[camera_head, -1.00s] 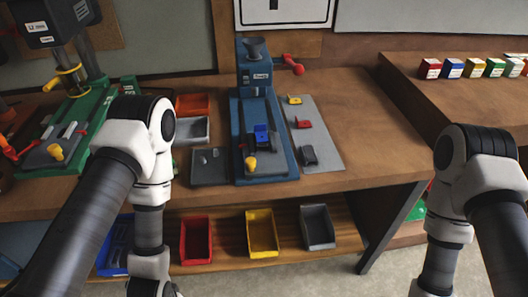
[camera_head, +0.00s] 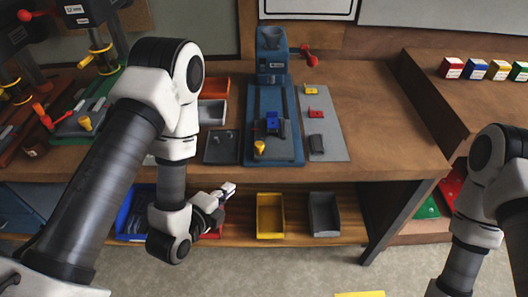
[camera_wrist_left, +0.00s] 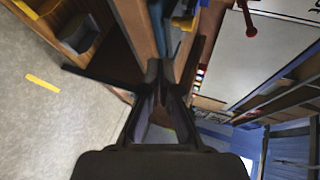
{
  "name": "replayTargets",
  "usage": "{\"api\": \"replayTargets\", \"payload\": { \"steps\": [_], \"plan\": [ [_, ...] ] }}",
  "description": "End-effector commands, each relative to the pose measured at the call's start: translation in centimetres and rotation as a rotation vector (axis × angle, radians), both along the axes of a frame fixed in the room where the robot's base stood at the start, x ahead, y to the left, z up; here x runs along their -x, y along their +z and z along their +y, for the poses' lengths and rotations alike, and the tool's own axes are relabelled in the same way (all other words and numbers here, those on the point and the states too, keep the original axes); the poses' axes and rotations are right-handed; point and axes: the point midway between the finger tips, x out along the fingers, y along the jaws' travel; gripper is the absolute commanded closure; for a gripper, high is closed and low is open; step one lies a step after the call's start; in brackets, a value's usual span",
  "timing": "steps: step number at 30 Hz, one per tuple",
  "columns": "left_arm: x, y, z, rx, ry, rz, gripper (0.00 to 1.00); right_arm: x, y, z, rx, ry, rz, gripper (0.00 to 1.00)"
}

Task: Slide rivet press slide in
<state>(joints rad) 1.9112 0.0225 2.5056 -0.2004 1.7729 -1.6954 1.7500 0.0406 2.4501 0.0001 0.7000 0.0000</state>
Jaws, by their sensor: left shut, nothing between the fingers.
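The blue rivet press (camera_head: 272,65) stands on the bench with a red side handle (camera_head: 308,58). Its long blue bed (camera_head: 290,140) runs toward the front edge. On the bed sits a slide carrying a blue block (camera_head: 272,124), with a yellow knob (camera_head: 259,147) at its front left. The block is out in front of the press head. My left gripper (camera_head: 229,188) is shut and empty, below and in front of the bench edge, apart from the press. In the left wrist view its dark fingers (camera_wrist_left: 165,75) point away from the camera. My right gripper is outside the picture.
A grey mat (camera_head: 330,145) with small colored parts lies right of the press; a dark tray (camera_head: 222,147) lies left. Yellow (camera_head: 270,216) and grey (camera_head: 324,213) bins stand on the lower shelf. A yellow floor strip (camera_head: 360,294) shows.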

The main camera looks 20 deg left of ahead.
Motion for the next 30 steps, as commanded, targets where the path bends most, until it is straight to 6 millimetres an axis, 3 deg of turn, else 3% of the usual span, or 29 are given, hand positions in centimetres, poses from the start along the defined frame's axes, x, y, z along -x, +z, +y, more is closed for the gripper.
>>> {"api": "replayTargets", "payload": {
  "steps": [1,3,8,13,16,18,25,30],
  "plan": [
    [-0.7,2.8,-0.1,0.002,-0.003,-0.025,1.00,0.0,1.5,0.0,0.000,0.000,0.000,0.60],
    [-1.2,3.2,-0.2,0.002,-0.004,-0.041,1.00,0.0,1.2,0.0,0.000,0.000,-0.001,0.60],
    [-2.1,2.0,-0.3,0.003,-0.004,-0.044,1.00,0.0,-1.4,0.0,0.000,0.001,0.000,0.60],
    [-3.7,1.1,-0.6,0.001,-0.003,-0.047,1.00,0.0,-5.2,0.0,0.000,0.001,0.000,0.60],
    [-5.9,0.8,-1.1,0.001,-0.004,-0.045,1.00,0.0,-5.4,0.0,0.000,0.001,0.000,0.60],
    [-7.3,1.2,-1.3,0.003,-0.003,-0.040,1.00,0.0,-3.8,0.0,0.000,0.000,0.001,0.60],
    [-11.9,0.1,-2.2,0.003,-0.002,-0.040,1.00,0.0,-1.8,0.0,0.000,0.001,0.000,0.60],
    [-13.9,-0.3,-2.6,0.005,-0.001,-0.039,1.00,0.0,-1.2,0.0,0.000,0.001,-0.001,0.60]
  ]
}}
